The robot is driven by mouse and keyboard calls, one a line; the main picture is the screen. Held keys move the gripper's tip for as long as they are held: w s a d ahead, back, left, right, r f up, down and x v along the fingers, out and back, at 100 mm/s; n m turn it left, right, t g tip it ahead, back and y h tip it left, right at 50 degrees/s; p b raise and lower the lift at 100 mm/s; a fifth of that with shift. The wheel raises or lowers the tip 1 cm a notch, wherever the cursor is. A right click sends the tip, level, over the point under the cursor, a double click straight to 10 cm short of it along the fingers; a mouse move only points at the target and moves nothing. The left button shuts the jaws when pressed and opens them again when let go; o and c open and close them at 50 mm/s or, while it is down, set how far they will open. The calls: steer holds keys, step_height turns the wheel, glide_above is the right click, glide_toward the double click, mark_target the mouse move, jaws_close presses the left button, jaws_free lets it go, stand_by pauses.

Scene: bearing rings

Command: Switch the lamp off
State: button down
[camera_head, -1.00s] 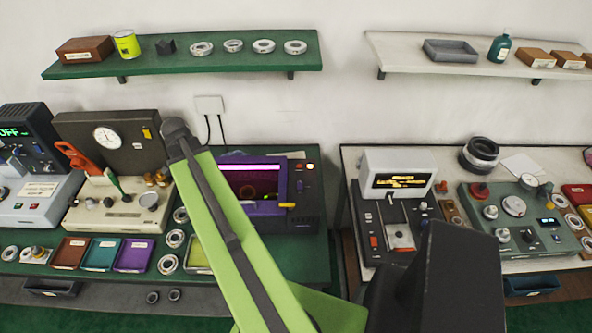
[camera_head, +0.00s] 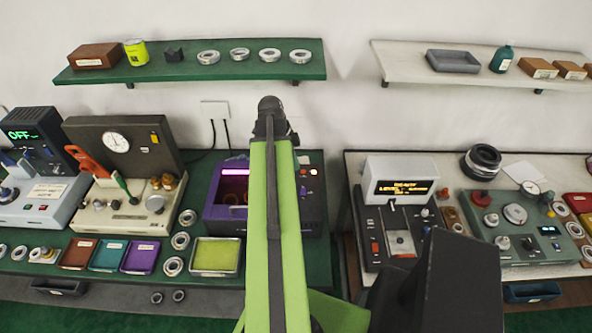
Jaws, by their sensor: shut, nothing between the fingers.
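The purple-fronted box (camera_head: 212,210) stands on the green bench. Its window shows a glowing pink-violet lamp strip (camera_head: 238,172) along the top. My green arm covers the window's right part. On the box's dark right side are small controls with a lit red-orange spot (camera_head: 313,172) near the top. My gripper (camera_head: 270,106) is shut and empty, at the far end of the arm. In the picture it is above the box, against the white wall; its exact distance from the box cannot be told.
A beige gauge machine (camera_head: 120,215) stands left of the box. A yellow-green tray (camera_head: 215,257) and several rings lie in front. A green shelf (camera_head: 190,70) with rings is above.

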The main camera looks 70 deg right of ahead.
mark_target(303, 189)
steer(key=b+x, duration=0.3)
steer(key=x, duration=0.1)
steer(key=b+x, duration=0.4)
steer(key=w+b+x, duration=0.1)
steer(key=b+x, duration=0.3)
steer(key=shift+a+f, duration=0.1)
steer(key=shift+f, duration=0.15)
steer(key=shift+w+f, duration=0.1)
